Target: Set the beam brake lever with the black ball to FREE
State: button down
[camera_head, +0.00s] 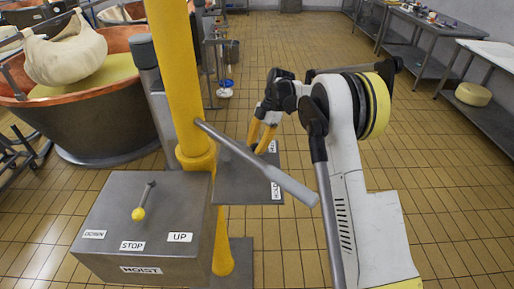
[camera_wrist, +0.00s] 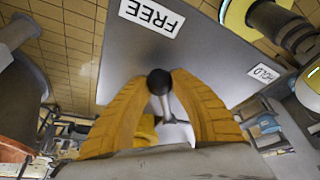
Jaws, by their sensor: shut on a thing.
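The brake lever's black ball (camera_wrist: 159,82) sits between the yellow fingers of my gripper (camera_wrist: 161,92) in the wrist view, and the fingers are shut on it. A short pale stem runs down from the ball. The lever stands over a grey plate (camera_wrist: 190,62) with a FREE label (camera_wrist: 152,15) above the ball and a HOLD label (camera_wrist: 263,74) to the right. In the head view my gripper (camera_head: 262,137) is over the plate (camera_head: 238,180) beside the yellow post; the ball is hidden there.
A grey bar (camera_head: 255,160) slants from the yellow post (camera_head: 180,80) across the plate, close to my gripper. A HOIST box (camera_head: 145,215) with a yellow-balled lever stands left. A copper vat (camera_head: 110,105) is behind. Tiled floor is clear at right.

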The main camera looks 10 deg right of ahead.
dwell(0.3)
jog(key=c, duration=1.1)
grip_release()
jog(key=shift+w+a, duration=0.1)
jog(key=v, duration=1.2)
jog(key=shift+f, duration=0.1)
